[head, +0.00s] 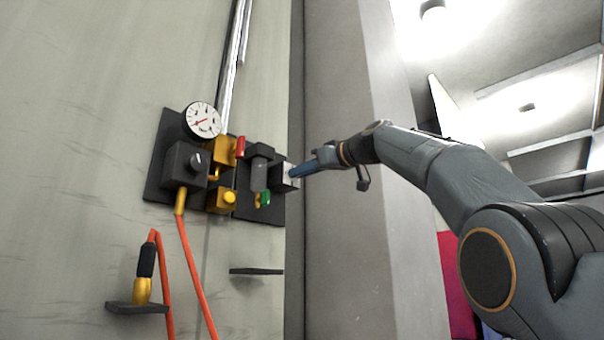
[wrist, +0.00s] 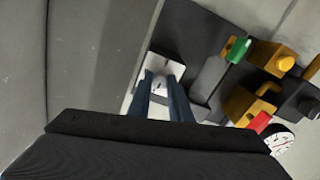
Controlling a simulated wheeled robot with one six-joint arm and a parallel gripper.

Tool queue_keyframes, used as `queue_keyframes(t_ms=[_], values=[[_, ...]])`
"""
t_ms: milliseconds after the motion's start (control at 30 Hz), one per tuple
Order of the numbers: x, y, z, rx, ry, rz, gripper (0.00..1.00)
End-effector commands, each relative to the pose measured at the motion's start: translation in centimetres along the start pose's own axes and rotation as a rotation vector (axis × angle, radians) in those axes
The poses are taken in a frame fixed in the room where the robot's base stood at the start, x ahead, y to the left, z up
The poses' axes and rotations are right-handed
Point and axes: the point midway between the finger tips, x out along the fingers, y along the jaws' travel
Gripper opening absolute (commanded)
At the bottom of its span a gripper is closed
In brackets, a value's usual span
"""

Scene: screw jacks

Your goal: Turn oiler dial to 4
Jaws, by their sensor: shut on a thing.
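The oiler dial (wrist: 160,84) is a small pale knob on a light square plate (wrist: 177,70) in the wrist view. The plate is on the front of a dark box (head: 278,183) at the right end of the wall panel in the head view. My gripper (head: 293,174) reaches it from the right, with blue fingers. In the wrist view my gripper (wrist: 160,76) has its two fingers on either side of the dial, shut on it. The fingers partly cover the dial. Its numbers and setting are too small to read.
Left of the dial are a dark upright block (head: 259,170), a green handle (head: 265,198), a red handle (head: 240,147), yellow blocks (head: 219,152), another knob (head: 195,160) and a gauge (head: 203,121). An orange hose (head: 196,270) hangs below. A grey pillar (head: 345,240) stands right of the panel.

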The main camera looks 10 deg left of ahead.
Motion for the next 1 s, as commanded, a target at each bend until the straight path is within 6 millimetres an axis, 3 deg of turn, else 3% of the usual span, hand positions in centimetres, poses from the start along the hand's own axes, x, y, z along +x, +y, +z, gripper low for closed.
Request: queue_keyframes(t_ms=[467,500,600,1000], values=[[0.09,-0.03,0.19,-0.012,-0.003,-0.002,0.0],[0.09,-0.02,0.19,-0.011,-0.003,-0.002,0.23],[0.07,-0.02,0.16,-0.011,-0.002,-0.002,0.37],[-0.7,0.05,0.09,-0.012,0.0,0.001,0.37]])
